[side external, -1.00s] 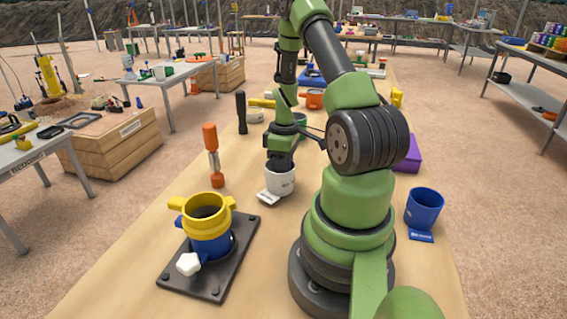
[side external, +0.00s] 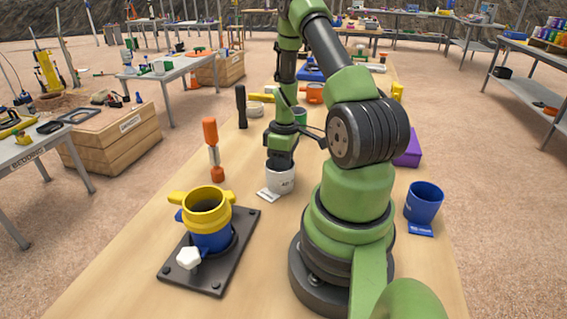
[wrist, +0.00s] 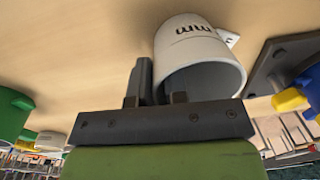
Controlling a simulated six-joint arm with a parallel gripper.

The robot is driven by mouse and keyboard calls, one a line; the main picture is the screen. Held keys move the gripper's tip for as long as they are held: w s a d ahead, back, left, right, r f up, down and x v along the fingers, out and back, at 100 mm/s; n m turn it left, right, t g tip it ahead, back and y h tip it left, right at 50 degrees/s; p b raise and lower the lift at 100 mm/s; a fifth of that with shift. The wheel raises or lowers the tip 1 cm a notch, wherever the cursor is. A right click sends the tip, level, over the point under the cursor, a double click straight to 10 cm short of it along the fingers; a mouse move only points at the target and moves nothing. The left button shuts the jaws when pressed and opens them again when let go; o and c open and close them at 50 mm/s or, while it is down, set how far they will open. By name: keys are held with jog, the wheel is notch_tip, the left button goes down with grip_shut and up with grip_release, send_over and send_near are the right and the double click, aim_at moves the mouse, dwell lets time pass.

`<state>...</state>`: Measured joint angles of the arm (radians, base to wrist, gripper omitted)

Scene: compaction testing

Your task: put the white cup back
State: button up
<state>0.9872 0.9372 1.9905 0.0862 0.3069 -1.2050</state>
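The white cup (side external: 281,181) stands upright on the wooden table beside a small white label card (side external: 268,195), seemingly at the table surface. My gripper (side external: 280,163) is above its rim, pointing down. In the wrist view the cup (wrist: 195,45) has dark lettering on its side and its mouth faces the camera. One dark finger of my gripper (wrist: 155,92) lies against the outside of the wall; the other goes into the mouth, mostly hidden. The fingers look closed on the wall. The yellow-and-blue mould (side external: 208,218) stands on a dark base plate (side external: 222,270).
A blue cup (side external: 424,203) stands right of my base. An orange-handled tool (side external: 211,148) stands left of the white cup, with a black-handled one (side external: 241,106) behind. A purple box (side external: 408,149) is behind my arm. The table between the mould and my base is bare.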

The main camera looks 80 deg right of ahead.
jog(key=shift+o, duration=0.5)
jog(key=o, duration=1.5)
jog(key=shift+d+r, duration=0.15)
jog(key=shift+r, duration=1.75)
jog(key=shift+d+r, duration=0.1)
jog(key=shift+r, duration=1.75)
jog(key=w+a+r+m+t+h, duration=0.1)
jog(key=w+a+r+t, duration=0.1)
jog(key=w+a+r, duration=0.45)
jog(key=s+a+r+m+t, duration=0.1)
jog(key=s+a+r, duration=0.1)
jog(key=a+r, duration=0.3)
jog(key=s+a+r+m+t+y, duration=0.1)
jog(key=s+a+r+t, duration=0.1)
jog(key=a, duration=0.6)
jog(key=s+a+r+t+y, duration=0.1)
jog(key=s+a+r+t, duration=0.1)
jog(key=s+a+r, duration=0.2)
jog(key=shift+s+a+r+m, duration=0.1)
jog(key=shift+a+r+m, duration=0.1)
jog(key=shift+a+r, duration=0.6)
jog(key=shift+s+a+r+m, duration=0.1)
jog(key=shift+a+r+m, duration=0.1)
jog(key=shift+a+r, duration=0.6)
